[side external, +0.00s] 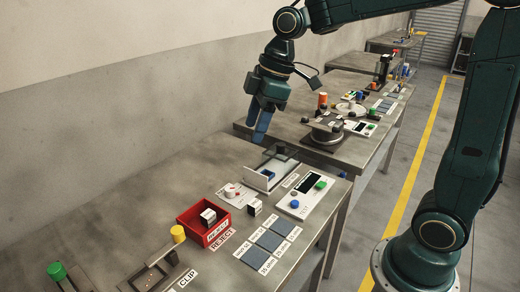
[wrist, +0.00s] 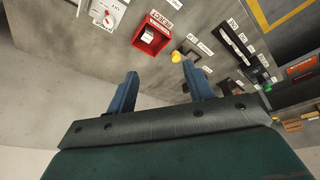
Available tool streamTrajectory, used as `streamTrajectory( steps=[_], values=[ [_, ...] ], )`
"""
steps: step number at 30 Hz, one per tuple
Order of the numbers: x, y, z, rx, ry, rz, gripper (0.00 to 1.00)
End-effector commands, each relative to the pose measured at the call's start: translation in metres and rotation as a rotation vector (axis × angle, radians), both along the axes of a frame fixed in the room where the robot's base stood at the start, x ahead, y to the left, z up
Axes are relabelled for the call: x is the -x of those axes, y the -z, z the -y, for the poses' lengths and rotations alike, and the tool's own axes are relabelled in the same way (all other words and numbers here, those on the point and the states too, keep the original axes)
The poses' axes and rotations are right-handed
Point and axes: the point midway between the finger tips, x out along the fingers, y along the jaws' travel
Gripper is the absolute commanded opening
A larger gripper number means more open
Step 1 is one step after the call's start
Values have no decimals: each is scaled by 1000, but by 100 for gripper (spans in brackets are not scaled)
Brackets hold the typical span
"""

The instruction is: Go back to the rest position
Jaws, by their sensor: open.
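My gripper (side external: 262,121) hangs in the air above the back edge of the near table, with its blue fingers pointing down. In the wrist view my gripper (wrist: 157,88) shows two blue fingers well apart with nothing between them. It is clear of the clear-lidded fixture (side external: 268,172) and the other things on the table.
The near table (side external: 150,200) bears a red reject bin (side external: 203,225) with a white block in it, a white block (side external: 255,207), a test box (side external: 301,196), dark mats (side external: 269,240) and a yellow-knobbed clip fixture (side external: 178,234). A second table (side external: 350,82) stands behind. The wall is close behind.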

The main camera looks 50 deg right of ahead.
Motion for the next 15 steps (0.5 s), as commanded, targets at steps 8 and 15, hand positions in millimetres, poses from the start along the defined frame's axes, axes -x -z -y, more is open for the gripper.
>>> streamTrajectory(
  steps=[8,15],
  values=[
    [57,-18,4,-4,236,35,52],
    [106,-22,10,-26,438,69,52]
  ],
)
